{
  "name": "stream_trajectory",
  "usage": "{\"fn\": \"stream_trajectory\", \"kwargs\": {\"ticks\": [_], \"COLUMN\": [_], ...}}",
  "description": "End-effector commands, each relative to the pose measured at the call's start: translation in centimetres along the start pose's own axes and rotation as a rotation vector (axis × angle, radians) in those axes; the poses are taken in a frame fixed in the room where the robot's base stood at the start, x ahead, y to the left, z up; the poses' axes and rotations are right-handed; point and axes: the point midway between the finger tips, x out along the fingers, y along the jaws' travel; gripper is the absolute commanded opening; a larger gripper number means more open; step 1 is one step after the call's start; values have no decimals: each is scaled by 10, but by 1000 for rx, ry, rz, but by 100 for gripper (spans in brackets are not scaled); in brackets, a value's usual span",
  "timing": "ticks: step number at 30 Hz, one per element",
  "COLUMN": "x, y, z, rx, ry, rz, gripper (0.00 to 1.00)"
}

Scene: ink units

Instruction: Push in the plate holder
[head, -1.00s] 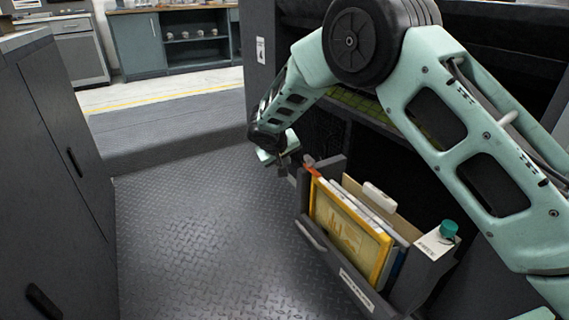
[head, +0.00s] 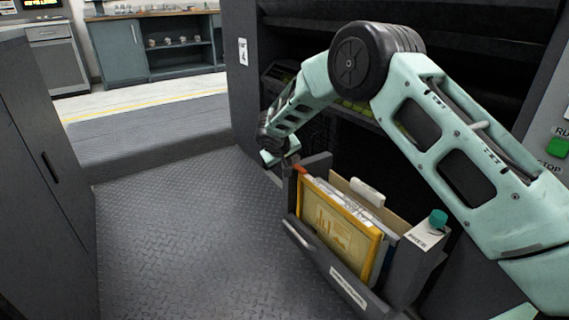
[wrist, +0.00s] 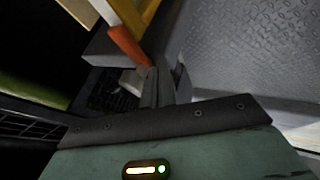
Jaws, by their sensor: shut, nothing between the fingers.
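The plate holder (head: 312,250) is a dark grey pull-out tray with a light bar handle, standing out from the dark machine. It holds a yellow-framed plate (head: 338,225) and several thinner plates behind it, upright and close together. In the wrist view my gripper (wrist: 163,82) is shut and empty, close to the orange corner (wrist: 126,44) of the plate frame. I cannot tell if it touches the holder.
Dark cabinets (head: 45,190) stand at the left, and the ribbed metal floor (head: 185,235) between is clear. A green button (head: 557,148) is on the machine panel at the right. A workbench (head: 150,50) is far back.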

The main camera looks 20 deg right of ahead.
Motion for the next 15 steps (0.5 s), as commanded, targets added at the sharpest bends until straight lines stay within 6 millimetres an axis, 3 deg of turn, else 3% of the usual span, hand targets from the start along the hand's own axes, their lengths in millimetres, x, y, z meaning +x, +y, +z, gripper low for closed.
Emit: {"fn": "stream_trajectory", "kwargs": {"ticks": [8, 15], "x": [3, 16], "y": [6, 32], "z": [0, 0], "rx": [1, 2], "ry": [0, 0], "rz": [1, 3], "gripper": [0, 0]}}
